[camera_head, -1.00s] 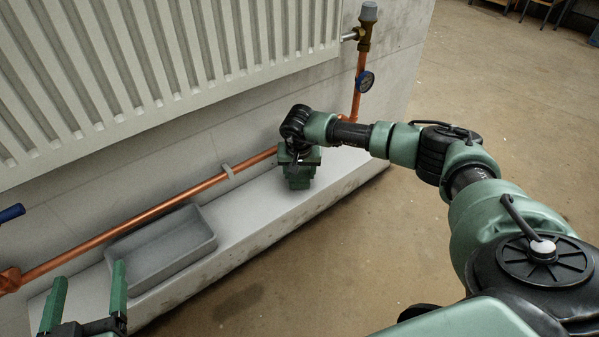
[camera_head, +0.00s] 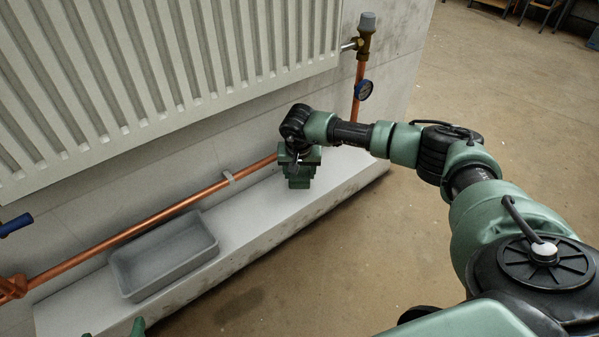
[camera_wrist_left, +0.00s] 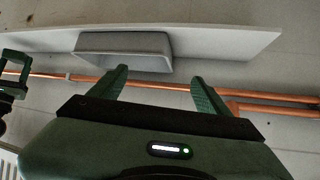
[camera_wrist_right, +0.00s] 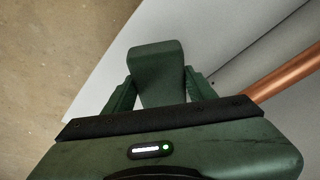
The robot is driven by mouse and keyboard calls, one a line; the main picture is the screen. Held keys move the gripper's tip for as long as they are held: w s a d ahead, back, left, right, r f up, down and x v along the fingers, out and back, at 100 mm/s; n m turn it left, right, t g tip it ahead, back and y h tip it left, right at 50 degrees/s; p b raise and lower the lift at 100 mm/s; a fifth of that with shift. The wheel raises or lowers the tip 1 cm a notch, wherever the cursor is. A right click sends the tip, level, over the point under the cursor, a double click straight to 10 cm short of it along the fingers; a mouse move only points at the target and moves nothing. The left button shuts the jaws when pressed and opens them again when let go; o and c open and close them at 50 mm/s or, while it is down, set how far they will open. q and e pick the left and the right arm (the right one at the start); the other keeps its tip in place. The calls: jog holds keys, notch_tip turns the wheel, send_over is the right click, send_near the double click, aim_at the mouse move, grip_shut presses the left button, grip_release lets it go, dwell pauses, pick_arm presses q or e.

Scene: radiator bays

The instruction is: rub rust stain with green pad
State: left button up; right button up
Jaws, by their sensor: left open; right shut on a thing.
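My right gripper (camera_head: 299,165) is over the white ledge (camera_head: 345,172), below the radiator. In the right wrist view, its fingers are shut on a dark green block-shaped pad (camera_wrist_right: 157,72), with the ledge (camera_wrist_right: 200,45) behind it. I cannot tell whether the pad touches the ledge. No rust stain can be made out; the arm and pad hide part of the ledge. My left gripper (camera_wrist_left: 160,78) is open and empty in the left wrist view. Only its fingertips show at the bottom edge of the head view.
A grey tray (camera_head: 125,283) sits on the ledge, left of my right gripper. A copper pipe (camera_head: 150,215) runs along the wall above the ledge. A vertical pipe with a gauge (camera_head: 364,90) and valve (camera_head: 365,38) stands at right. Open floor (camera_head: 470,80) lies to the right.

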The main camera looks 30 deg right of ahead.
jog(key=shift+r, duration=0.3)
pick_arm(q)
jog(key=s+a+f+g+y+p, duration=0.1)
jog(key=s+a+f+g, duration=0.1)
jog(key=s, duration=0.4)
jog(key=shift+f+g, duration=0.9)
jog(key=shift+f, duration=0.3)
pick_arm(e)
jog(key=shift+r, duration=0.65)
pick_arm(q)
jog(key=shift+a, duration=0.1)
pick_arm(e)
jog(key=shift+r+p, duration=0.5)
jog(key=shift+p, duration=0.1)
jog(key=shift+r, duration=0.35)
jog(key=shift+r+p, duration=0.45)
jog(key=shift+p, duration=0.2)
pick_arm(q)
jog(key=s+a+f+g+y, duration=0.1)
jog(key=s+a+g, duration=0.1)
jog(key=s, duration=0.5)
jog(key=shift+g, duration=0.8)
pick_arm(e)
jog(key=shift+r, duration=0.25)
jog(key=shift+a, duration=0.1)
